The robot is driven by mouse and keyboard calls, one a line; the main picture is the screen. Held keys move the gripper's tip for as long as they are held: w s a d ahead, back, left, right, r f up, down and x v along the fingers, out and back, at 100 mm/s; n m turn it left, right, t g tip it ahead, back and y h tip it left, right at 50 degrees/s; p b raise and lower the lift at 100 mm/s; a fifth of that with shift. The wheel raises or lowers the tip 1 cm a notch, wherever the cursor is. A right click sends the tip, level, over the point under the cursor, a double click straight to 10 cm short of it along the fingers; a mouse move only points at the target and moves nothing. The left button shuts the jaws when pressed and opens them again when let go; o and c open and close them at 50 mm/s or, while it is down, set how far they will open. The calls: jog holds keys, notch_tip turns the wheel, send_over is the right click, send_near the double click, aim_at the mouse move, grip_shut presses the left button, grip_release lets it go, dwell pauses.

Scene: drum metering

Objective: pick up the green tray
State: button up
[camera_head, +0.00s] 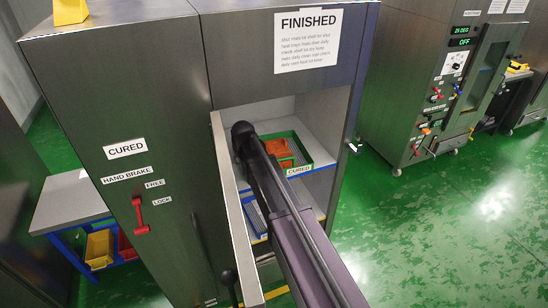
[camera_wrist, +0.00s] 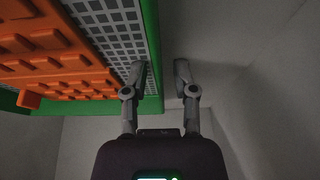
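The green tray (camera_head: 325,160) sits on a shelf inside the cabinet marked FINISHED, above a CURED label. It holds orange ridged parts (camera_head: 280,151). In the wrist view, the tray's green rim (camera_wrist: 152,45), grey grid floor and orange parts (camera_wrist: 60,60) fill the upper left. My gripper (camera_wrist: 160,68) is open, its fingers apart on either side of the rim. The left finger overlaps the grid and the right finger is outside the rim with a gap. I cannot tell whether the left finger touches it. In the head view my arm hides the gripper and part of the tray.
The cabinet door (camera_head: 236,222) stands open left of my arm. A lower shelf holds a blue tray (camera_head: 255,217). A red hand-brake lever (camera_head: 139,214) is on the machine at left. Pale cabinet walls are close around the gripper. Green floor is clear at right.

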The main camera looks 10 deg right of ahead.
grip_shut()
jog(key=shift+r, duration=0.15)
jog(key=shift+r+p, duration=1.65)
jog(key=shift+p, duration=0.1)
jog(key=s+d, duration=0.2)
jog(key=s, duration=0.5)
jog(key=s+d+r+p, duration=0.1)
jog(key=s+d, duration=0.1)
jog(key=s, duration=0.6)
jog(key=shift+d+r, duration=0.25)
jog(key=shift+d, duration=0.15)
jog(key=shift+s, duration=0.1)
